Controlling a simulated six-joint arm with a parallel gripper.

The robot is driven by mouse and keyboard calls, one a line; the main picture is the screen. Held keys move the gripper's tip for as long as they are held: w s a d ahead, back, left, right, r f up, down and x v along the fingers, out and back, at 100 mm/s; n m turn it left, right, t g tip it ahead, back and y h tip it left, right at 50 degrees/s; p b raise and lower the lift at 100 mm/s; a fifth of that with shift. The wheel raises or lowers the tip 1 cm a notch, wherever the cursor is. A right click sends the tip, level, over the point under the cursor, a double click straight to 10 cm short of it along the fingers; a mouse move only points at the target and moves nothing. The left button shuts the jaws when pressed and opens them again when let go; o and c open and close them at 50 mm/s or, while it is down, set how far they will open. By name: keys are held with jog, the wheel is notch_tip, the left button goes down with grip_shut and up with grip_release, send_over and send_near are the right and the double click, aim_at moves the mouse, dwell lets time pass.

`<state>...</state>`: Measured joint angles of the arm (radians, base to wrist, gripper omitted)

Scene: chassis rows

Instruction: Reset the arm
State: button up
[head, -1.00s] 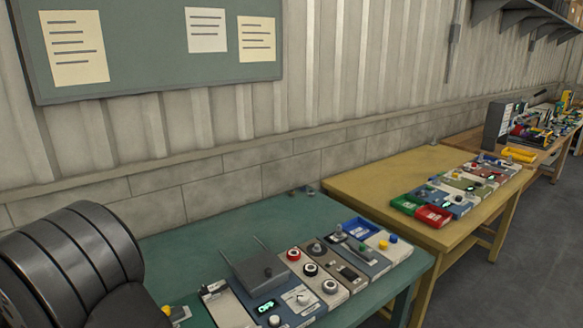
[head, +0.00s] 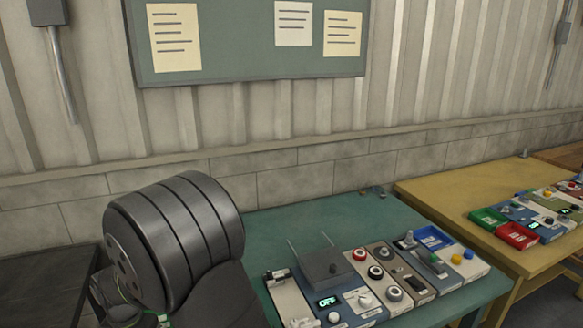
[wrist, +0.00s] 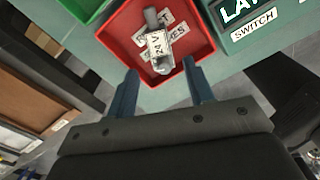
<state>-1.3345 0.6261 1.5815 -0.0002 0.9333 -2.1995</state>
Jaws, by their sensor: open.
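My gripper (wrist: 160,66) shows in the wrist view with its two blue-grey fingers apart and nothing between them. Beyond the fingertips is a red tray (wrist: 203,28) holding a small clear-and-grey part (wrist: 158,45) with a "24 V" label. A white label in the tray is partly hidden by that part. I cannot tell whether the fingers touch the tray. The gripper cannot be made out in the head view, where a dark ribbed part of my arm fills the lower left.
In the head view a green table (head: 290,222) bears a row of panels, including an "OFF" display (head: 327,301) and a blue tray (head: 430,239). A yellow table (head: 440,185) stands to the right. The wrist view shows a "SWITCH" label (wrist: 254,24) beside the red tray.

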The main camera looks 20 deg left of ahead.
notch_tip(320, 180, down, 6)
jog(key=shift+r, duration=0.2)
jog(key=r, duration=0.4)
jog(key=shift+w+d+r, duration=0.15)
jog(key=shift+w+r, duration=0.05)
jog(key=shift+r, duration=0.2)
jog(key=w+d+r, duration=0.7)
jog(key=w+d, duration=0.1)
jog(key=w+r+m, duration=0.2)
jog(key=w+m, duration=1.2)
jog(key=w, duration=0.2)
jog(key=s+a+f, duration=0.4)
jog(key=a+f, duration=0.1)
jog(key=a, duration=0.3)
jog(key=shift+s, duration=0.2)
jog(key=w+d+r, duration=0.4)
jog(key=d+r, duration=0.1)
jog(key=d, duration=0.2)
jog(key=s+f+n, duration=0.1)
jog(key=s+n, duration=0.5)
jog(key=s, duration=0.1)
jog(key=shift+s, duration=0.35)
